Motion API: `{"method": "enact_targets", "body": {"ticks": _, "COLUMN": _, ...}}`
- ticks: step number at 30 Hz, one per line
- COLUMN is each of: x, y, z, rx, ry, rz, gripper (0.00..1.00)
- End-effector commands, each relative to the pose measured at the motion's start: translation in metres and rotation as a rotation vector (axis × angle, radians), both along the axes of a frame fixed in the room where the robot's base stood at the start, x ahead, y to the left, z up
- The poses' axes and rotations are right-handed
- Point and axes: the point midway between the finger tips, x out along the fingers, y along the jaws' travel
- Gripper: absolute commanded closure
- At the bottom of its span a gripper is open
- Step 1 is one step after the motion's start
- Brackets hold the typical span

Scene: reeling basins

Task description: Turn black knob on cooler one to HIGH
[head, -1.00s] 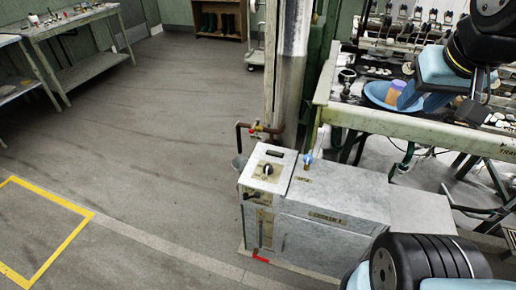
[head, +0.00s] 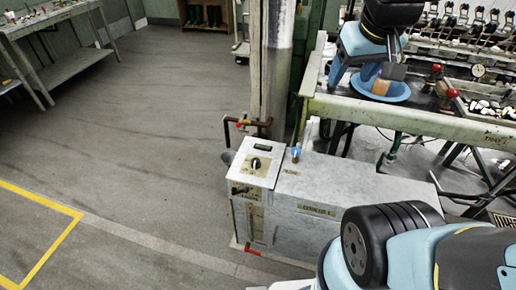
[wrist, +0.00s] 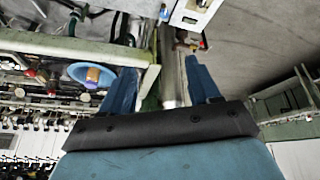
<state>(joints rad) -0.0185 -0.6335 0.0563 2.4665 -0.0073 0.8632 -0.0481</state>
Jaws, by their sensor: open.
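Cooler one (head: 315,190) is a grey-white metal cabinet on the floor at the centre of the head view, with a label on its front. The black knob (head: 256,163) sits on a pale plate on its top left part; its setting is too small to read. My gripper (head: 364,72) is to the upper right of the cooler, over the bench, well apart from the knob. In the wrist view its two blue fingers (wrist: 163,80) are spread with nothing between them. Part of the cooler (wrist: 195,14) shows at the top edge there; I cannot clearly make out the knob.
A blue basin (head: 392,91) sits on the reeling bench (head: 420,118) behind the cooler. A pipe with a red-handled valve (head: 242,122) and a thick column (head: 272,70) stand beside the cooler's back. A blue-topped valve (head: 295,153) rises from its top. Floor at left is clear.

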Motion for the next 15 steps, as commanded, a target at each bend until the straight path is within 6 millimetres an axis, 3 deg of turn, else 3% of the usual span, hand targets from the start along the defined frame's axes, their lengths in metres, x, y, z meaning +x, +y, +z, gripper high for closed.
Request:
{"method": "enact_targets", "body": {"ticks": 8, "x": 0.067, "y": 0.021, "z": -0.032, "rx": -0.104, "ry": 0.096, "rz": 0.212, "gripper": 0.39}}
{"method": "enact_targets", "body": {"ticks": 15, "x": 0.119, "y": 0.045, "z": -0.072, "rx": -0.177, "ry": 0.169, "rz": 0.409, "gripper": 0.39}}
